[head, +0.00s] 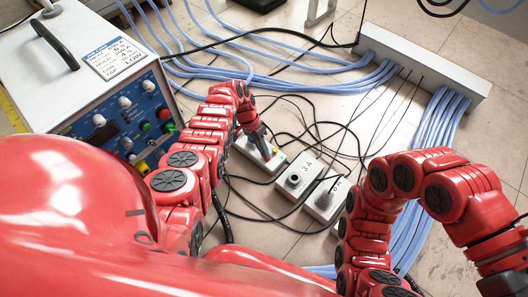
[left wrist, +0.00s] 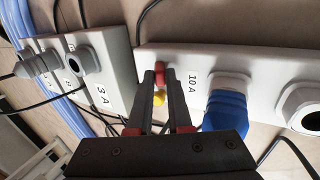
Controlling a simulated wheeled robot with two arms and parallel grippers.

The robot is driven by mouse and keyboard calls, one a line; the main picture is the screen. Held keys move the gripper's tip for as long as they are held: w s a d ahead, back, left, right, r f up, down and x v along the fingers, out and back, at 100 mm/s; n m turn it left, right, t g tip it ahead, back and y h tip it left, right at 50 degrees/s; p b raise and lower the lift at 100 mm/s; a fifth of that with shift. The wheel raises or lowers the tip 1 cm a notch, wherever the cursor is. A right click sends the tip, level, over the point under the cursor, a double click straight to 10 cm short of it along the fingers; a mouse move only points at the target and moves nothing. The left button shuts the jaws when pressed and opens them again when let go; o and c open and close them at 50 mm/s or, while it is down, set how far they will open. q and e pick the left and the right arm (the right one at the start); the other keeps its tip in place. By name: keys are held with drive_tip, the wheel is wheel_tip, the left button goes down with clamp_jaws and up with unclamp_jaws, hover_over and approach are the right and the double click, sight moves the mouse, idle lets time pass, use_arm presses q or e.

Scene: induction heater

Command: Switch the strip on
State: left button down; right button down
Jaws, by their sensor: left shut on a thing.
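The white strip marked 10 A (left wrist: 262,75) crosses the left wrist view, with a blue plug (left wrist: 228,108) in one socket and an open round socket at its right end. A small red switch (left wrist: 161,68) and a yellow part (left wrist: 159,98) show on it between my fingers. My left gripper (left wrist: 160,76) is shut on the red switch, its fingers on either side. In the head view my left gripper (head: 262,152) reaches down onto the strip (head: 245,147) and hides part of it.
A strip marked 3 A (head: 307,168) and another grey strip (head: 330,197) lie close to the right. Black cables and blue hoses (head: 300,80) spread over the tiled floor. A heater box with knobs (head: 100,75) stands at left, a long white manifold (head: 425,62) at the back right.

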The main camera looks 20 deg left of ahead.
idle(0.4)
use_arm(q)
drive_tip(key=c, duration=0.8)
unclamp_jaws()
drive_tip(key=shift+c, duration=0.2)
drive_tip(key=shift+w+a+r+p, duration=0.1)
drive_tip(key=shift+a+r+p, duration=0.15)
drive_tip(key=shift+r+p, duration=0.25)
drive_tip(key=p+v, duration=0.2)
drive_tip(key=v, duration=0.3)
drive_tip(key=shift+d, duration=0.1)
drive_tip(key=p+v, duration=0.2)
drive_tip(key=v, duration=0.9)
drive_tip(key=shift+a, duration=0.2)
use_arm(e)
drive_tip(key=w+a+r+m+g, duration=0.2)
drive_tip(key=w+a+r+g, duration=0.5)
drive_tip(key=shift+a+r+m+g+y, duration=0.2)
drive_tip(key=shift+m+g+y, duration=0.1)
drive_tip(key=shift+y, duration=0.1)
